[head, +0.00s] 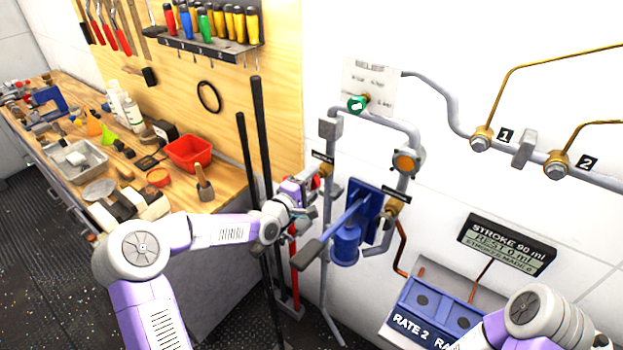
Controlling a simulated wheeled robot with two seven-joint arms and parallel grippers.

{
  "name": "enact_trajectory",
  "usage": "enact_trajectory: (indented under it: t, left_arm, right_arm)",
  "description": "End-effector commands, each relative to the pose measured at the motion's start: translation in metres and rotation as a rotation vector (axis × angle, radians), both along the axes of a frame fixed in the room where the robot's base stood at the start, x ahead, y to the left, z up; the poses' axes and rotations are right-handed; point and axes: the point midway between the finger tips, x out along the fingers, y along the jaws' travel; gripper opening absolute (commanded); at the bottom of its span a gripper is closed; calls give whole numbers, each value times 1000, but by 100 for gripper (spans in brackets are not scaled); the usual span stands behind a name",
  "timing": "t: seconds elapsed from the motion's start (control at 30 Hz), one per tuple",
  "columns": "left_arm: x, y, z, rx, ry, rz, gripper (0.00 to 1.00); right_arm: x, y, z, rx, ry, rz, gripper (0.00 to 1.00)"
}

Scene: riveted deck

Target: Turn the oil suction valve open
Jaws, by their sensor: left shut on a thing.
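A brass valve (326,170) sits on the left grey pipe of the pump stand, under a small black label too small to read. A red part (316,182), seemingly its handle, shows at the jaws of my left gripper (308,188). The gripper is shut on it, and its fingers hide most of the handle, so its exact angle is unclear. A second brass valve (393,208) with a black label is on the right pipe. My right arm shows at the bottom right, but its gripper is out of view.
A blue hand pump (346,243) with a long grey-tipped lever stands just right of my left gripper. Black and red long-handled tools lean left of it. A workbench (232,172) with a red bin (189,152) is at the left. A green-knobbed relief valve (357,104) is above.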

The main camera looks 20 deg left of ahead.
Motion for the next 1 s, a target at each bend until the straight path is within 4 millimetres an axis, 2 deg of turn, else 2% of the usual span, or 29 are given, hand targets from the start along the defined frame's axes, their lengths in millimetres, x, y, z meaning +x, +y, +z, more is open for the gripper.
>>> enact_trajectory:
  t: [0.3, 0.8, 0.83, 0.97, 1.0]
  left_arm:
    - [0, 1, 0, -103, 36, 1, 23]
    - [0, 1, 0, -119, 42, 2, 23]
    - [0, 1, 0, -119, 42, 1, 55]
    - [0, 0, 0, -118, 42, 1, 74]
    - [0, 0, 0, -118, 42, 1, 76]
  right_arm:
    - [0, 0, 3, 0, 0, 0, 53]
    - [0, 0, 3, 0, 0, 0, 53]
    - [0, 0, 3, 0, 0, 0, 53]
    - [0, 0, 3, 0, 0, 0, 53]
    - [0, 0, 3, 0, 0, 0, 53]
